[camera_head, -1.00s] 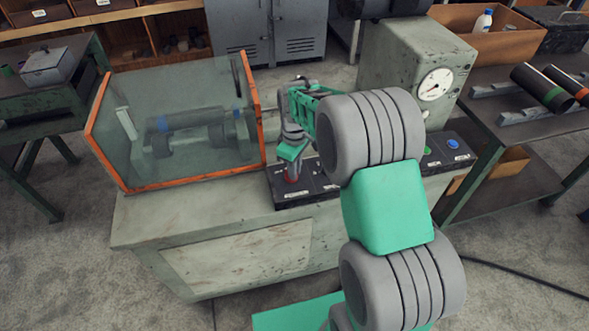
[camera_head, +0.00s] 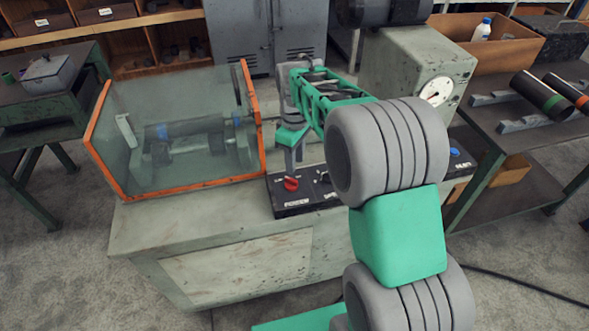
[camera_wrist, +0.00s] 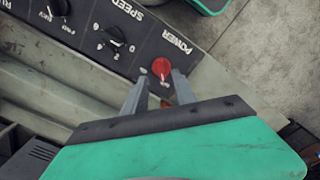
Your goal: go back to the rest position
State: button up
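My gripper (camera_head: 293,165) is just above the red POWER knob (camera_head: 291,184) on the black control panel (camera_head: 290,207). In the wrist view my gripper (camera_wrist: 160,75) has its two grey fingers apart, with nothing held between them. The red knob (camera_wrist: 161,68) shows just beyond the fingertips and looks clear of them. My arm crosses the head view and hides the middle of the panel.
A glass guard box with an orange frame (camera_head: 259,125) stands close left of my gripper. A grey-green gauge housing (camera_head: 400,65) stands to the right. A black SPEED knob (camera_wrist: 113,44) is beside the red one. Open space lies above the panel.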

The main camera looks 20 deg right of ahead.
dwell(0.4)
jog(key=s+f+m, duration=0.2)
jog(key=m, duration=0.1)
jog(key=s+f+m, duration=0.2)
jog(key=f+m, duration=0.1)
jog(key=shift+s+f+g, duration=0.2)
jog(key=shift+f+g, duration=0.1)
jog(key=s+m, duration=0.3)
jog(key=s, duration=0.7)
jog(key=s+r+t, duration=0.2)
jog(key=s+r, duration=0.3)
jog(key=s, duration=0.2)
jog(key=r, duration=0.1)
jog(key=w+r+t, duration=0.1)
jog(key=r, duration=0.1)
jog(key=r+t, duration=0.1)
jog(key=r, duration=0.1)
jog(key=shift+w+a+r, duration=0.2)
jog(key=shift+a, duration=0.2)
